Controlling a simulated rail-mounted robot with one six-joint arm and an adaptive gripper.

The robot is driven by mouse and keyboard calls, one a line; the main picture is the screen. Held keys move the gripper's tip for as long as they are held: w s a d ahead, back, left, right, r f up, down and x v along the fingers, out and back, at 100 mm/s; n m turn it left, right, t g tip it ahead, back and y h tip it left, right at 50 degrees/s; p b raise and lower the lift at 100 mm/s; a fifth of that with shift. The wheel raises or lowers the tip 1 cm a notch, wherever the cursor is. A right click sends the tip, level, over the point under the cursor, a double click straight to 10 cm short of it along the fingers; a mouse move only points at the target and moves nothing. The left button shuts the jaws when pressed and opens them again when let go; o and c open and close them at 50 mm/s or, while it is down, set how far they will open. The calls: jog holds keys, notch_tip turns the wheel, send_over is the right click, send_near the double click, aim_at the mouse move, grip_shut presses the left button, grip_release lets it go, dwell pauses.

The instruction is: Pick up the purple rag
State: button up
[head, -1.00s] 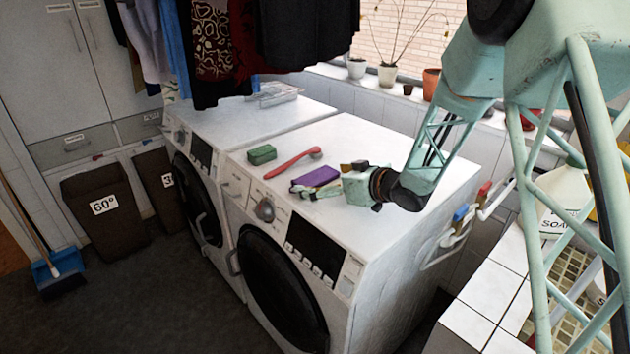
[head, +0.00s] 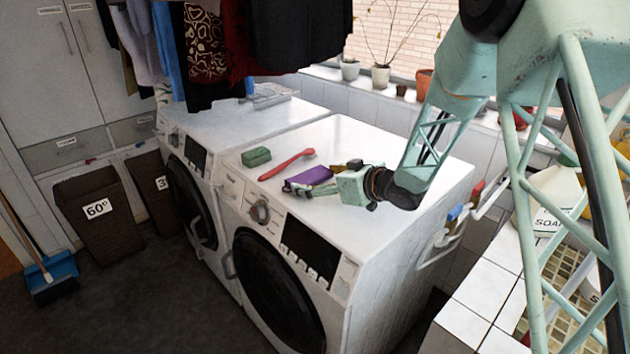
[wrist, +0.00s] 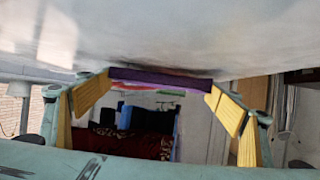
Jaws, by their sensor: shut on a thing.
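The purple rag (head: 308,177) lies on top of the right-hand washing machine (head: 345,135), near its middle. My gripper (head: 321,178) reaches it from the right, low over the machine top, with its fingers at two opposite edges of the rag. In the wrist view the rag (wrist: 160,79) spans the space between the yellow finger pads of my gripper (wrist: 158,90), touching both. The gripper is shut on the rag. I cannot tell whether any of the rag is clear of the surface.
A small dark brown-yellow block (head: 354,164) is just behind the gripper. Clothes (head: 250,40) hang above the left machine. The machine's front right top is clear.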

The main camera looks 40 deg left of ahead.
aim_at(316, 179)
jog(key=shift+r+p, duration=0.35)
jog(key=shift+r, duration=1)
jog(key=shift+s+d+r, duration=0.1)
jog(key=shift+r, duration=0.05)
jog(key=s+d, duration=0.3)
jog(key=d, duration=0.1)
jog(key=s+d+r+p, duration=0.1)
jog(key=s+d, duration=0.2)
jog(key=d, duration=0.1)
jog(key=s+d, duration=0.4)
jog(key=shift+d+r, duration=0.15)
jog(key=shift+r, duration=0.05)
jog(key=shift+r+p, duration=0.15)
jog(key=shift+p, duration=0.2)
dwell(0.3)
